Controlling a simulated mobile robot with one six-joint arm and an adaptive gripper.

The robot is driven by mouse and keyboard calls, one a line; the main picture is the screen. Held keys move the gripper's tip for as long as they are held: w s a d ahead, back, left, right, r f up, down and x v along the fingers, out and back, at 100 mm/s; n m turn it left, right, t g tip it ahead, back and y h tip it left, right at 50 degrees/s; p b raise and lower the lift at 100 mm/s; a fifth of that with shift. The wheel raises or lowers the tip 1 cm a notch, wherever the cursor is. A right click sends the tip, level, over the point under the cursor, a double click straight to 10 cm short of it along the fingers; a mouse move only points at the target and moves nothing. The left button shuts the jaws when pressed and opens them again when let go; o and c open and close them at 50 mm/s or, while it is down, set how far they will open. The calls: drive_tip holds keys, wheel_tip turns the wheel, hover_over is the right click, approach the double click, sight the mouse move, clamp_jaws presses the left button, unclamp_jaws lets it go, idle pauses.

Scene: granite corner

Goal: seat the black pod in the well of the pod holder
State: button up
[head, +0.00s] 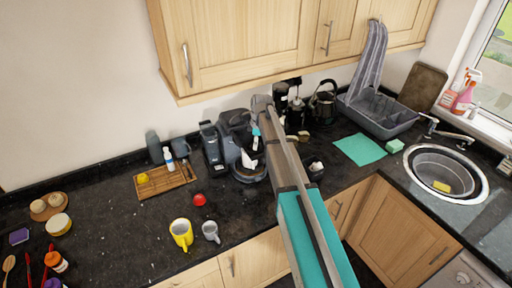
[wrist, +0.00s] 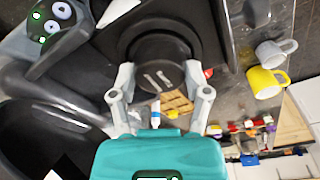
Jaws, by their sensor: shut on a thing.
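The black pod (wrist: 161,78) shows in the wrist view as a dark round piece with pale highlights, between the two fingertips of my gripper (wrist: 160,82). The gripper is shut on it. Just beyond the pod is a dark round ringed part (wrist: 192,28), which looks like the pod holder; the pod overlaps it in the picture. I cannot tell how far apart they are, and the well is largely hidden. In the head view my gripper (head: 250,150) is over the counter beside the grey coffee machine (head: 211,147); the pod is not distinguishable there.
A wooden tray (head: 152,190) is at the left. A black cup (head: 314,170) and a kettle (head: 323,103) stand right. Wall cupboards (head: 235,45) hang above.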

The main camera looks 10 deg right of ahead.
drive_tip(key=shift+f, duration=0.45)
drive_tip(key=o, duration=0.9)
drive_tip(key=shift+r, duration=0.1)
drive_tip(key=shift+r, duration=0.15)
drive_tip(key=r+p, duration=0.5)
drive_tip(key=d+r+p, duration=0.1)
drive_tip(key=r+p, duration=0.1)
drive_tip(key=shift+s+r, duration=0.1)
drive_tip(key=shift+r, duration=0.1)
drive_tip(key=shift+a, duration=0.1)
idle(0.6)
drive_tip(key=s+m, duration=0.5)
drive_tip(key=s, duration=0.4)
drive_tip(key=s+m+h, duration=0.1)
drive_tip(key=s+m, duration=0.4)
drive_tip(key=s, duration=0.5)
drive_tip(key=s+m, duration=0.5)
drive_tip(key=s, duration=0.5)
drive_tip(key=shift+a, duration=0.35)
